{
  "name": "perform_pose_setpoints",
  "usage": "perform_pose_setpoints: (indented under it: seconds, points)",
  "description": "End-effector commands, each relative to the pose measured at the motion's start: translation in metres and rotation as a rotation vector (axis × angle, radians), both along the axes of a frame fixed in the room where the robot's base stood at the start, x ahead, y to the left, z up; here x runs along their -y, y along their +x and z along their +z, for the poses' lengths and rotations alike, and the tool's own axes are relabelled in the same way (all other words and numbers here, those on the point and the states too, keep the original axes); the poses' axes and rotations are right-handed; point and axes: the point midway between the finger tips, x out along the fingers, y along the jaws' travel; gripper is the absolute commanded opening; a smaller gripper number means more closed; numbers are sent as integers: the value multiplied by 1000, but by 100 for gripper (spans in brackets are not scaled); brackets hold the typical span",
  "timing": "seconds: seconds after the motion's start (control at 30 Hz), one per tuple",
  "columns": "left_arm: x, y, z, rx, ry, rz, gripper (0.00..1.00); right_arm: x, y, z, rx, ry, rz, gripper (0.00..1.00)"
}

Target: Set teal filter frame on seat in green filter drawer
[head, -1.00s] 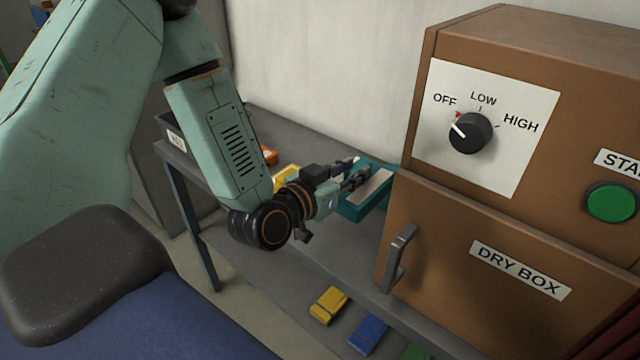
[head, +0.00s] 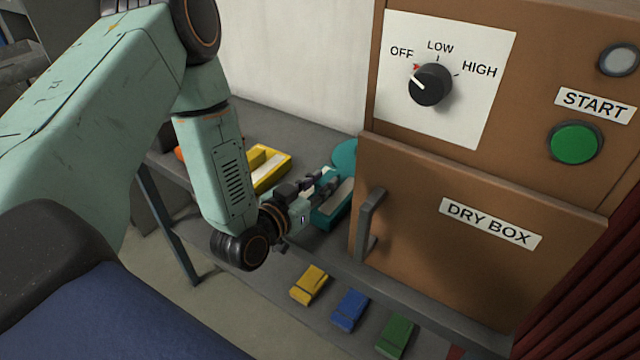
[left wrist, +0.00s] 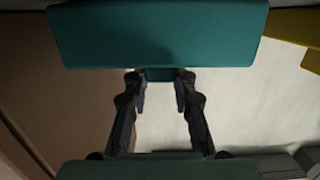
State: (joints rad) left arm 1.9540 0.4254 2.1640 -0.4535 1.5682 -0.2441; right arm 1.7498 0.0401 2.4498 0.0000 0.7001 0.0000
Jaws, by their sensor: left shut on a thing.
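The teal filter frame (head: 325,217) has a pale insert and is partly hidden by the dry box door. It is at my left gripper (head: 328,182), over the upper shelf beside the dry box. In the left wrist view the frame (left wrist: 158,35) spans the top, and the fingers (left wrist: 162,78) are shut on a small teal tab below it. I cannot tell whether the frame touches the shelf. A green block (head: 394,336) lies on the lower shelf; I cannot make out a green filter drawer or its seat. My right gripper is not in view.
The brown dry box (head: 455,205) with its handle (head: 369,225) stands close to the right. A yellow frame (head: 272,172) lies on the upper shelf (head: 262,122), and a teal rounded thing (head: 344,154) is behind. Yellow (head: 309,285) and blue (head: 349,310) blocks lie below.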

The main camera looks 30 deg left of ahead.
Motion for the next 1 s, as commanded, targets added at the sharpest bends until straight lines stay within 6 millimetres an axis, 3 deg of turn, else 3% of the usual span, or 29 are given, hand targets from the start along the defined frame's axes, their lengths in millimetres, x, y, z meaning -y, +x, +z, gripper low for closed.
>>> perform_pose_setpoints:
  seconds: [0.17, 0.2, 0.43, 0.83, 1.0]
  points:
    - [0, 0, -4, 2, 0, 1, 0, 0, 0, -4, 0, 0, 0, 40]
    - [0, 0, -4, 0, 0, 1, 29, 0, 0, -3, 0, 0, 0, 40]
    - [0, 0, -3, 0, 0, 1, 48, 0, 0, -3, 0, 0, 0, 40]
    - [-1, -1, 2, -1, -1, 2, 48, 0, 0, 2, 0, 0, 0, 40]
    - [-5, -32, 5, -4, -5, 7, 48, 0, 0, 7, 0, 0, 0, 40]
